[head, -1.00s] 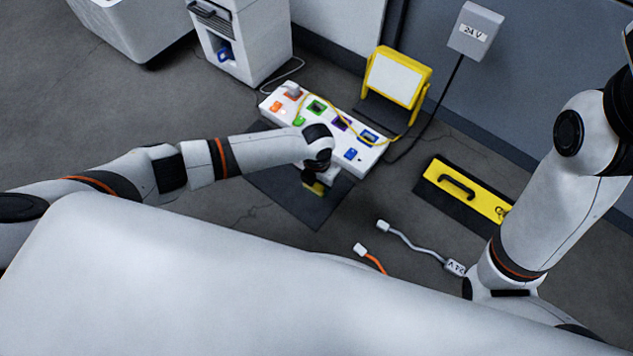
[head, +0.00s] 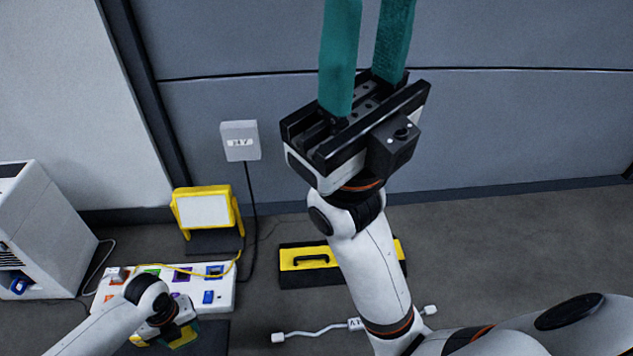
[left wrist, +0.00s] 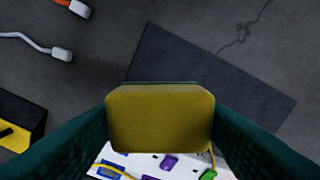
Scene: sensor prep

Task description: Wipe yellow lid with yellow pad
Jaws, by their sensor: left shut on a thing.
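The yellow pad (left wrist: 160,118) is a rounded block clamped between the teal fingers of my left gripper (head: 182,337). In the head view, that gripper is low at the left, over a dark mat and mostly hidden by its own arm. The likely yellow lid (head: 305,258) tops a low black case with a black handle. It lies right of my left gripper, apart from the pad, and my right arm covers part of it. My right gripper (head: 365,50) is raised high, its two teal fingers apart and empty, tips near or beyond the top edge.
A white board (head: 222,293) with coloured connectors and a yellow cable lies behind the dark mat (left wrist: 190,70). A yellow-framed panel (head: 207,212) stands behind it. A wall box (head: 240,140) has a hanging cable. A grey cable (head: 310,332) lies on the floor.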

